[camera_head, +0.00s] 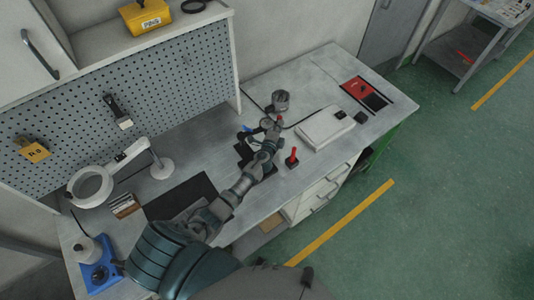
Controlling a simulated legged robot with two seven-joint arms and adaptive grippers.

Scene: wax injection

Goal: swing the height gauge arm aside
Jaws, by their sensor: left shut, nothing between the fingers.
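My left arm reaches up from the bottom of the head view across the grey workbench (210,135). My left gripper (275,126) is shut and empty at the arm's far end, over the middle of the bench. Just beyond it stands a grey round-headed device (281,101), which may be part of the height gauge; its arm cannot be clearly told apart. A dark base with a small blue part (244,133) lies left of the gripper, partly hidden by my arm. Whether the gripper touches the device cannot be told. My right gripper is out of view.
A white box (325,127) and a red-handled item (292,158) stand to the right. A ring magnifier lamp (90,187), a dark mat (190,193) and a blue device (99,272) are on the left. A pegboard (170,85) backs the bench.

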